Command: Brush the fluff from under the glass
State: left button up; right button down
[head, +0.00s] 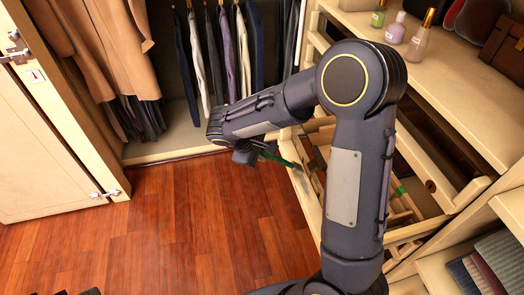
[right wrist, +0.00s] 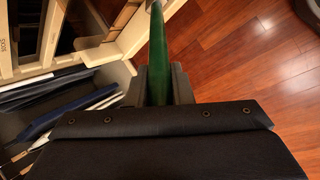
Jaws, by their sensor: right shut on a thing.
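My right gripper (head: 246,153) is shut on the green handle (head: 276,158) of what looks like a brush, beside the left side of the open drawer unit. My right arm covers much of the drawer. I can make out no fluff. My left gripper is not in view.
Pale drawer edges (head: 308,205) are close to the handle. Bottles (head: 395,30) and a brown box (head: 505,45) stand on the counter. Hanging clothes (head: 215,60) fill the back wardrobe. A cabinet door (head: 50,150) stands left.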

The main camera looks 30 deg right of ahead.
jog(key=shift+f+b, duration=0.9)
jog(key=shift+f, duration=0.05)
dwell(0.4)
jog(key=shift+s+a+b, duration=1.25)
jog(key=shift+s+b, duration=0.25)
jog(key=shift+s, duration=3.85)
jog(key=shift+w+d+p, duration=0.1)
jog(key=shift+w+d, duration=0.35)
jog(key=shift+w, duration=1.35)
jog(key=shift+w+d+p, duration=0.15)
jog(key=shift+w+d, duration=0.25)
jog(key=shift+w, duration=1.35)
jog(key=shift+w+d+p, duration=0.1)
jog(key=shift+w+d, duration=0.35)
jog(key=shift+w, duration=1.35)
jog(key=shift+a, duration=0.1)
